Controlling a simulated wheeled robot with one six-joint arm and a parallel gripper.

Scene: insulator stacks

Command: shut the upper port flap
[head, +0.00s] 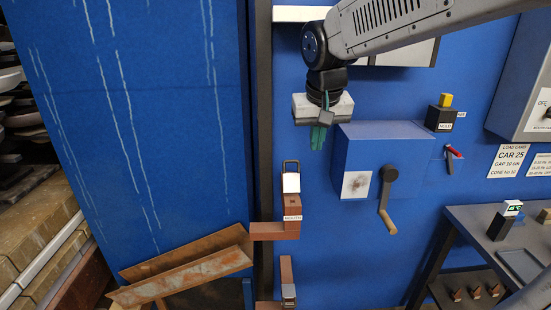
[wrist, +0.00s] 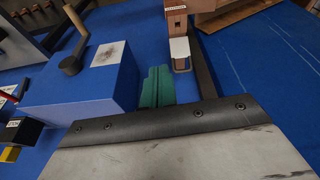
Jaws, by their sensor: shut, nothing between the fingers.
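A brown port block with a white label (head: 292,219) is fixed by the dark upright. A pale plate with a dark looped frame (head: 291,183) stands at its top; this looks like the upper port flap. The plate and block also show in the wrist view, with the pale plate (wrist: 180,54) below the block (wrist: 177,22) there. I cannot tell how far the flap is open. My gripper (head: 318,140) points down, above and right of the flap, apart from it. Its green fingers (wrist: 157,86) are together and empty.
A blue box with a crank handle (head: 382,160) projects from the panel just right of and below my gripper. A second brown block (head: 288,280) sits lower on the upright. A rusty trough (head: 185,265) lies at lower left. A dark bench (head: 480,232) stands at right.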

